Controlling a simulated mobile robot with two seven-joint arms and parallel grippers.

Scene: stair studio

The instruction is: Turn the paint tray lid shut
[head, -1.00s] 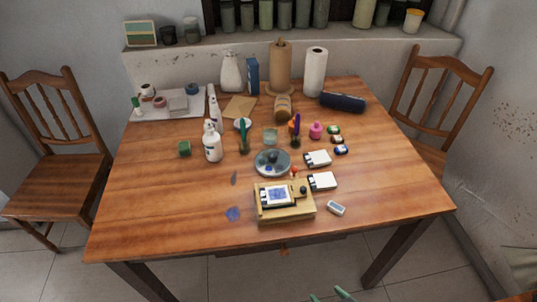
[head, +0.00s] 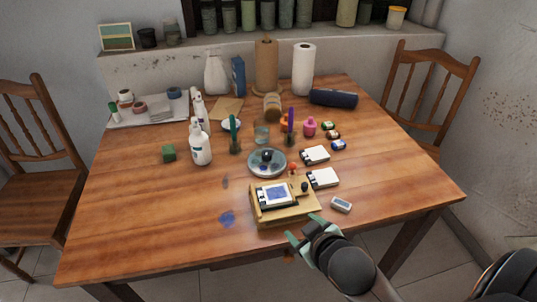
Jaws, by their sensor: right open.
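A round grey dish (head: 267,163) with dark blue patches lies near the middle of the wooden table; a dark round piece shows on it. It looks like the paint tray, but I cannot tell its lid apart or how far it is turned. My right gripper (head: 303,229) is open and empty, its green fingers at the table's front edge, just in front of the wooden box and well short of the dish. My left gripper is out of view.
A wooden box (head: 285,213) with a framed blue picture stands between my right gripper and the dish. White blocks (head: 322,178) and an eraser-like piece (head: 341,204) lie right of it. A white bottle (head: 200,147) stands left. The table's front left is mostly clear.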

